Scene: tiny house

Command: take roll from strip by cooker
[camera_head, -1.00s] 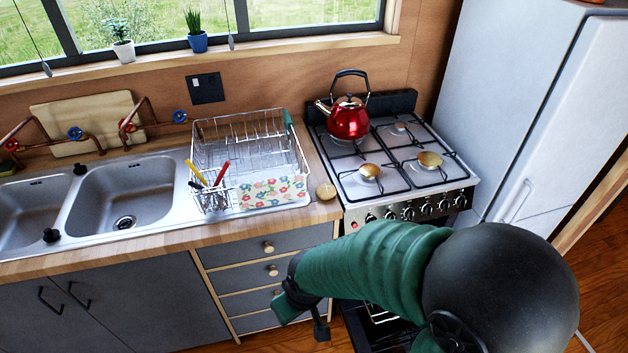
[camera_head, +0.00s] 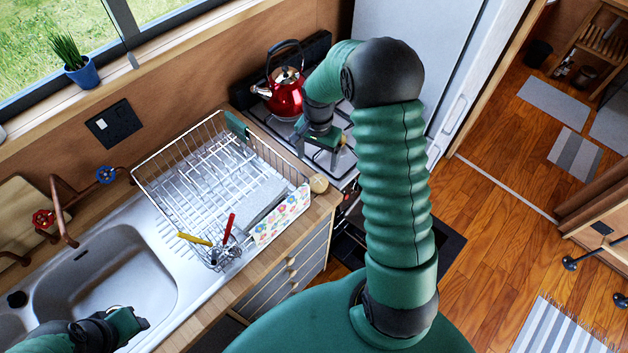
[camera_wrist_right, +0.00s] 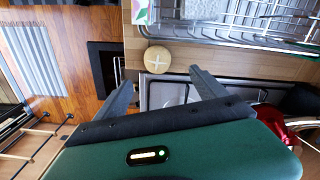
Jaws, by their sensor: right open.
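The roll (camera_head: 318,183), round and pale brown, lies on the narrow wooden counter strip (camera_head: 326,203) between the dish rack and the cooker (camera_head: 345,165). In the right wrist view the roll (camera_wrist_right: 157,59) shows a cross cut on top, just beyond the fingertips and between their lines. My right gripper (camera_head: 317,155) is open and empty, over the cooker's near left part and apart from the roll; it also shows in the right wrist view (camera_wrist_right: 160,77).
A wire dish rack (camera_head: 185,160) with utensils and a flowered item stands left of the roll. A red kettle (camera_head: 285,92) stands on the cooker's back left, close to my right arm. The fridge (camera_head: 405,30) is behind. Open floor lies at right.

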